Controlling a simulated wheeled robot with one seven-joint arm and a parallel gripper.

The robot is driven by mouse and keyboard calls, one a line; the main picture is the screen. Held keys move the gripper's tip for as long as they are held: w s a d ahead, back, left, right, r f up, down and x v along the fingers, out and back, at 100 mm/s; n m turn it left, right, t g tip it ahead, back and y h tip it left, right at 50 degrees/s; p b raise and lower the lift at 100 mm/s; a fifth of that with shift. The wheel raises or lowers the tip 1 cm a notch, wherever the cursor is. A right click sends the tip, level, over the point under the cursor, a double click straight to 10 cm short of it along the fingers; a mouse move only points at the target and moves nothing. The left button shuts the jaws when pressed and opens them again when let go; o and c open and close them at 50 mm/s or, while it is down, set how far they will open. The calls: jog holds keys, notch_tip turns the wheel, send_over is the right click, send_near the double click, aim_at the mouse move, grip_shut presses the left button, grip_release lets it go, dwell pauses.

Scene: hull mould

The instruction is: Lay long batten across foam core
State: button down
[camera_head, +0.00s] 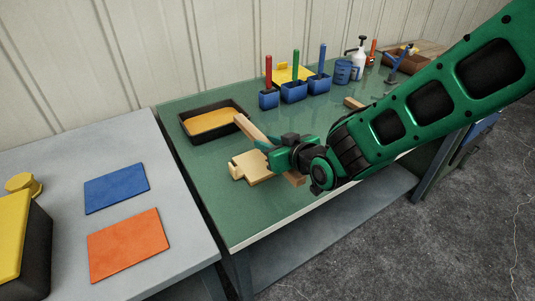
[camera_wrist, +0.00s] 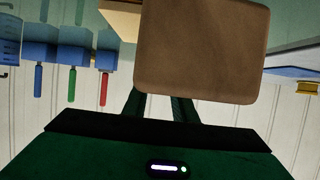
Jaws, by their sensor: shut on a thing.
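The long wooden batten (camera_head: 250,129) is gripped by my gripper (camera_head: 272,150) on the green-topped bench. One end points to the back left, and the other end shows below my gripper on the front right. The pale foam core (camera_head: 252,168) lies on the bench just left of and below my gripper, partly covered by it. I cannot tell whether the batten touches the foam core or is above it. In the wrist view, a large brown wooden face (camera_wrist: 200,50), seemingly the batten, fills the middle in front of my fingers (camera_wrist: 160,106).
A black tray with a yellow-orange filling (camera_head: 212,121) is close to the batten's far end. Blue bins (camera_head: 294,92) with coloured handles stand behind. The bench's front left (camera_head: 235,218) is clear. A grey table (camera_head: 165,235) holds blue and orange sheets.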

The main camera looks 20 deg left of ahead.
jog(key=shift+w+f, duration=0.25)
jog(key=shift+f, duration=1.85)
jog(key=shift+f, duration=0.1)
jog(key=c, duration=1.5)
grip_release()
jog(key=shift+o, duration=0.2)
